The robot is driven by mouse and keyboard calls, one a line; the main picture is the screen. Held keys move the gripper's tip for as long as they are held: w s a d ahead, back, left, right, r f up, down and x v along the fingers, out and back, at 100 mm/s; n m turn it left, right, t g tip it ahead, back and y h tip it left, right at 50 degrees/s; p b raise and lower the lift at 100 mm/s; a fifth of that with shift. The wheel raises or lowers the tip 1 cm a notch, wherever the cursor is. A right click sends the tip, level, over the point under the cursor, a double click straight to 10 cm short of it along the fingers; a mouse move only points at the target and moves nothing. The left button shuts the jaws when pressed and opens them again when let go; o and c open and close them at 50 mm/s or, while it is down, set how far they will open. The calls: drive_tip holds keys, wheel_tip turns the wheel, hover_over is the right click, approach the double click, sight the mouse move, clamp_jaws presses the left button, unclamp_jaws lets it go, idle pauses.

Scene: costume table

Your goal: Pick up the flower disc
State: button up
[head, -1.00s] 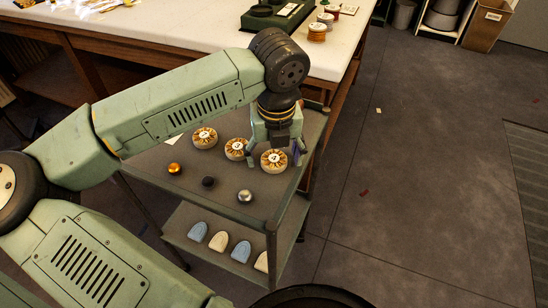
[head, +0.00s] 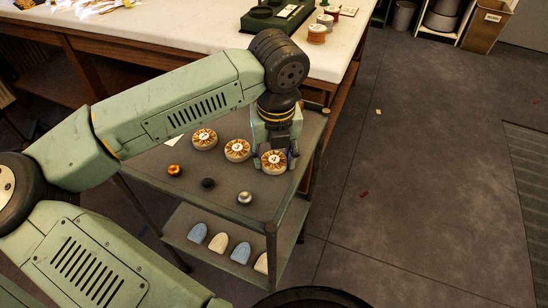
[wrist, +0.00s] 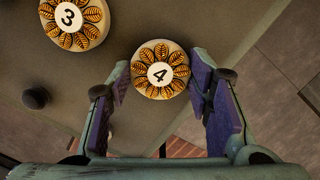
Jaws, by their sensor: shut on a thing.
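Several round cream discs with orange-and-black flower petals stand on the cart's top shelf. The flower disc numbered 4 (wrist: 159,72) is between the two purple-padded fingers of my gripper (wrist: 161,76) in the wrist view. In the head view my gripper (head: 275,156) is shut on this right-hand disc (head: 274,162), which is at the shelf's right side. I cannot tell whether it is clear of the shelf. The disc numbered 3 (wrist: 70,18) lies apart at the upper left. In the head view the middle disc (head: 237,150) and left disc (head: 204,139) lie beside it.
A copper ball (head: 174,170), a black ball (head: 207,183) and a silver ball (head: 245,197) sit in front on the cart top (head: 225,210). Rounded tabs (head: 218,242) lie on the lower shelf. A white table (head: 180,37) stands behind. Floor at right is open.

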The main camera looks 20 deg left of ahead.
sight(272, 159)
drive_tip(key=shift+r, duration=0.1)
drive_tip(key=shift+r+b, duration=0.4)
drive_tip(key=shift+r, duration=0.25)
drive_tip(key=shift+s+a+r+b, duration=0.15)
drive_tip(key=shift+r+b, duration=0.3)
drive_tip(key=shift+r, duration=0.5)
drive_tip(key=s+a+b, duration=0.1)
drive_tip(key=s+a, duration=0.2)
drive_tip(key=a, duration=0.1)
drive_tip(key=s+a+r+b, duration=0.1)
drive_tip(key=s+a, duration=0.2)
drive_tip(key=a, duration=0.1)
drive_tip(key=s+a+b, duration=0.2)
drive_tip(key=s+a, duration=0.1)
drive_tip(key=a, duration=0.1)
drive_tip(key=shift+s+a+r, duration=0.1)
drive_tip(key=shift+s+r, duration=0.2)
drive_tip(key=shift+s, duration=0.05)
drive_tip(key=o, duration=0.4)
drive_tip(key=shift+c, duration=0.2)
drive_tip(key=c, duration=0.5)
